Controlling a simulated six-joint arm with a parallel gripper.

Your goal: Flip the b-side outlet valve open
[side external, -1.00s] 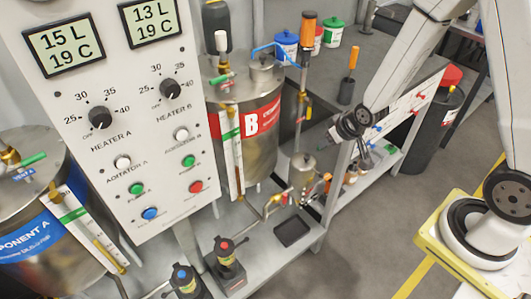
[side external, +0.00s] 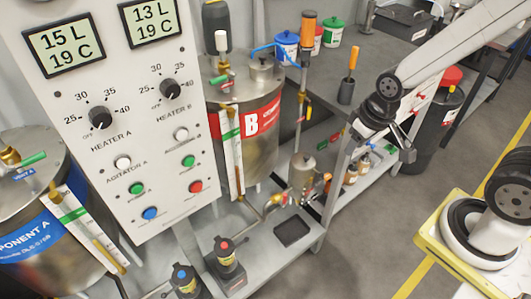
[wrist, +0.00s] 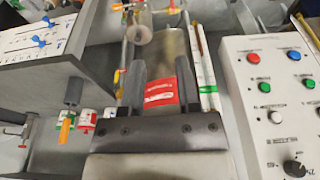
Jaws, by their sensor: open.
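The B tank (side external: 262,150) is a steel drum with a red band marked B. Brass pipe fittings (side external: 285,199) with a small red part run near its foot, left of a small steel cylinder (side external: 302,172). They look like the B-side outlet, but the valve handle's position is too small to tell. My gripper (side external: 383,155) is open and empty, above and right of these fittings, clear of them. In the wrist view my gripper (wrist: 162,75) shows two spread dark fingers, with the tank's red label (wrist: 160,92) behind them; the picture is turned upside down.
The control panel (side external: 120,120) with knobs and buttons stands left of the tank. A black square tray (side external: 292,232) lies on the bench below the fittings. Bottles (side external: 360,165) sit on a shelf.

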